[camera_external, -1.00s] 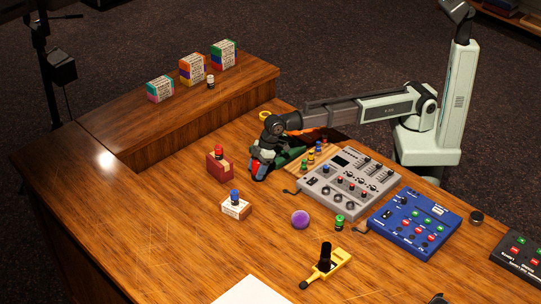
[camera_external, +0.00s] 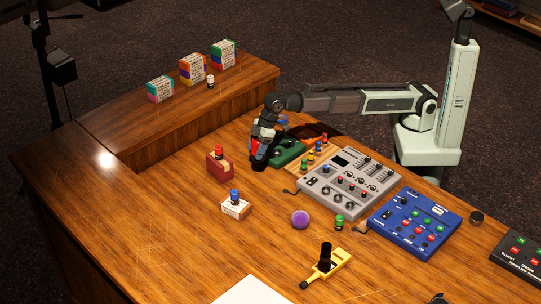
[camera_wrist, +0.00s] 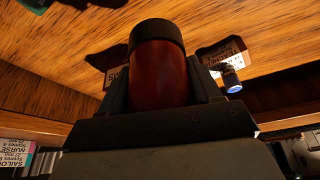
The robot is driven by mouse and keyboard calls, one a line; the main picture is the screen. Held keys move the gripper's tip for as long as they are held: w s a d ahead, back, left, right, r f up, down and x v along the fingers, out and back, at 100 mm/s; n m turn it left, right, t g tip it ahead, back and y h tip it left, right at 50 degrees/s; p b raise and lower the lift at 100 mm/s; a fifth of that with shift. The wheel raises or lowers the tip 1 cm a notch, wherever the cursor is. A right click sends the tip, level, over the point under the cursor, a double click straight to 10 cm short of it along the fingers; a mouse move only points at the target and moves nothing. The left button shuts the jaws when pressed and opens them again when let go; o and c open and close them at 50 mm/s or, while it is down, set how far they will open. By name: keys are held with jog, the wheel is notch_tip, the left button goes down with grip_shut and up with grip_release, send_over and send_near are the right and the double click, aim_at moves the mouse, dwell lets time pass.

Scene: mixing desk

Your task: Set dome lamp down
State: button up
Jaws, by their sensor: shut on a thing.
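My gripper (camera_external: 261,151) is shut on the dome lamp, which shows in the wrist view as a red cylinder with a black end (camera_wrist: 158,62). The lamp stands between the two fingers, its black end pointing away from the wrist. In the external view my gripper points down over the desk (camera_external: 180,225), left of a green holder (camera_external: 288,153). The lamp is mostly hidden there by the fingers, with a dark end low by the desk top. I cannot tell whether it touches the wood.
A red block (camera_external: 219,168) with a red-topped piece stands left of my gripper. A white box (camera_external: 236,210) with a blue-topped piece is nearer the front. The grey mixer (camera_external: 348,185) and blue mixer (camera_external: 414,228) lie to the right. Bare wood lies in front of my gripper.

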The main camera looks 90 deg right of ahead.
jog(key=w+d, duration=0.3)
jog(key=d, duration=1.2)
jog(key=w+d+m, duration=0.1)
jog(key=w+d, duration=0.2)
jog(key=d, duration=1.3)
jog(key=shift+w+d+m+h, duration=0.2)
jog(key=shift+w+m+h, duration=0.1)
jog(key=shift+w, duration=0.05)
jog(key=shift+f, duration=4.85)
jog(key=shift+f, duration=0.1)
jog(key=o, duration=1.2)
jog(key=v, duration=1.2)
jog(key=shift+s, duration=0.15)
